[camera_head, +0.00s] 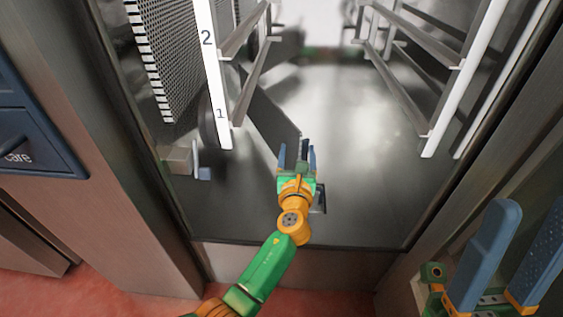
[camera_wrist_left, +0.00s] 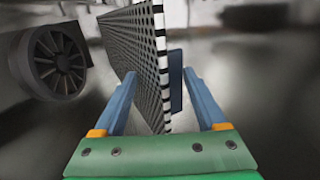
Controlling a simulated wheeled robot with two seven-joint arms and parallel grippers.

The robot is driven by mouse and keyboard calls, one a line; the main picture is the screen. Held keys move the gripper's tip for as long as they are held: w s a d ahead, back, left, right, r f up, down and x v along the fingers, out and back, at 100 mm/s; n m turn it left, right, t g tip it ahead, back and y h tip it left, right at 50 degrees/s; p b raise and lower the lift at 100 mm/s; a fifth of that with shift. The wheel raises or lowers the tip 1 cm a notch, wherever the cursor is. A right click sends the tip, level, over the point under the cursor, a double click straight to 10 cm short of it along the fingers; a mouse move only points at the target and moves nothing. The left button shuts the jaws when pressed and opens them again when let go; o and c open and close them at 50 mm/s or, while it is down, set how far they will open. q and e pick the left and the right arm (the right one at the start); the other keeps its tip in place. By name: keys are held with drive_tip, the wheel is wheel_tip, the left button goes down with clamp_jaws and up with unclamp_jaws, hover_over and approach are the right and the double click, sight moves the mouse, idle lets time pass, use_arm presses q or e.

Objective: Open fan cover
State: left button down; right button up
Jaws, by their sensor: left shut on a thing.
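The fan cover (camera_wrist_left: 145,50) is a perforated panel with a black-and-white striped edge in the left wrist view. A blue tab (camera_wrist_left: 175,80) stands beside that edge. The round dark fan (camera_wrist_left: 55,60) shows exposed at the left. In the head view my left gripper (camera_head: 297,155) is low inside the chamber, at the end of a dark slanting panel (camera_head: 265,115). My right gripper (camera_head: 533,230) is open and empty at the bottom right.
A perforated panel (camera_head: 172,50) with a striped edge shows at the upper left. A white rack post (camera_head: 212,75) numbered 1 and 2 stands left of my gripper. Another rack (camera_head: 412,90) stands at the right. The chamber floor (camera_head: 355,185) between is clear.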

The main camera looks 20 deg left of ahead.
sight(307, 150)
use_arm(q)
drive_tip(key=shift+w+d+r+b, duration=0.1)
drive_tip(key=shift+w+d+b, duration=0.55)
drive_tip(key=shift+w+d, duration=0.5)
drive_tip(key=shift+a, duration=0.1)
drive_tip(key=shift+c, duration=2)
unclamp_jaws()
drive_tip(key=shift+w+a, duration=0.1)
drive_tip(key=shift+a, duration=0.05)
